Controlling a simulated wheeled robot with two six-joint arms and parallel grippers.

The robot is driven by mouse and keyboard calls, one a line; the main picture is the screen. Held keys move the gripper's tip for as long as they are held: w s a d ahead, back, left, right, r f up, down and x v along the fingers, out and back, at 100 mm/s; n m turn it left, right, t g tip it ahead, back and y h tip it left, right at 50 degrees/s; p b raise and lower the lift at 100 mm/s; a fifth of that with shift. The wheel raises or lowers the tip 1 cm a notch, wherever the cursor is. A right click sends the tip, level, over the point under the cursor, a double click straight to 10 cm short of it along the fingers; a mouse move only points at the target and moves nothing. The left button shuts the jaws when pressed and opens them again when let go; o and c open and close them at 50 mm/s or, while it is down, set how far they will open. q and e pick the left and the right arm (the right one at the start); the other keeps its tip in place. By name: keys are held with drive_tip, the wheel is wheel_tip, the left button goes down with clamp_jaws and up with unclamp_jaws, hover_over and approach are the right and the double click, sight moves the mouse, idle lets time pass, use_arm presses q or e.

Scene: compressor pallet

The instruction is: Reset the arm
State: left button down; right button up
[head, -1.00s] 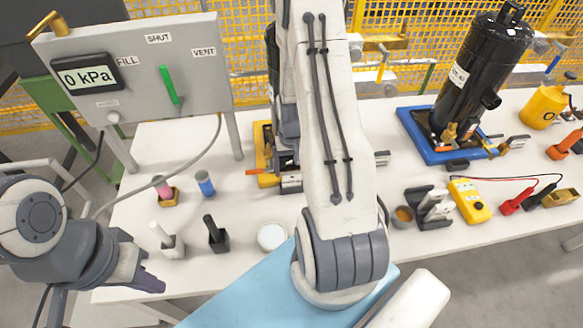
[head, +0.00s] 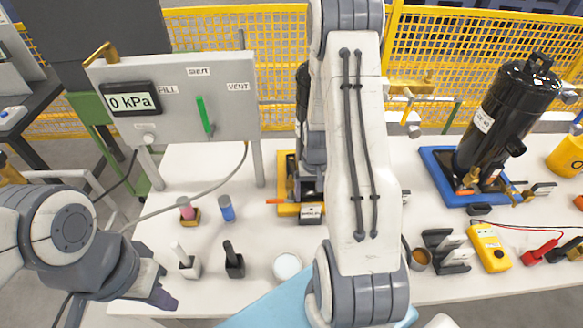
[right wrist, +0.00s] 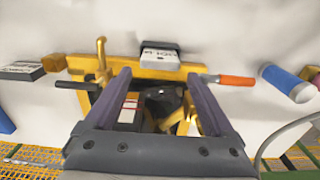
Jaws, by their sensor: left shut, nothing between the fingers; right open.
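My right arm (head: 355,150) rises large through the middle of the head view, and its gripper is hidden there. In the right wrist view the right gripper (right wrist: 157,82) is open, its two dark fingers spread above a yellow-framed stand (right wrist: 95,64) with black parts between them. Nothing is clearly held, and I cannot tell whether the fingers touch it. The same yellow stand (head: 287,170) shows partly behind my arm in the head view. My left gripper (head: 165,297) is shut and empty at the left, low by the table's front edge.
A grey gauge panel (head: 180,75) reading 0 kPa stands at back left. A black cylinder (head: 505,115) stands on a blue tray (head: 437,165) at right. Small holders, a blue cylinder (head: 227,208), a white round dish (head: 287,266) and a yellow meter (head: 489,247) sit on the white table.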

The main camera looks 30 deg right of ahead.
drive_tip(key=s+a+r+n+t, duration=0.25)
drive_tip(key=a+r+n, duration=0.35)
drive_tip(key=a+r, duration=0.95)
drive_tip(key=s+a+r+n, duration=0.2)
drive_tip(key=s+a, duration=0.2)
drive_tip(key=a, duration=0.1)
drive_tip(key=s+a+r+n+g, duration=0.1)
drive_tip(key=s+a+r+n, duration=0.1)
drive_tip(key=s+a, duration=0.3)
drive_tip(key=s+a+r+n+g+y, duration=0.1)
drive_tip(key=s+a+r+n, duration=0.1)
drive_tip(key=s+a+n, duration=0.1)
drive_tip(key=shift+s+a+r+n, duration=0.2)
drive_tip(key=shift+s+a+n, duration=0.1)
drive_tip(key=shift+s+a, duration=0.75)
drive_tip(key=shift+w+a+g, duration=0.15)
drive_tip(key=shift+w+g, duration=0.05)
drive_tip(key=shift+g, duration=0.05)
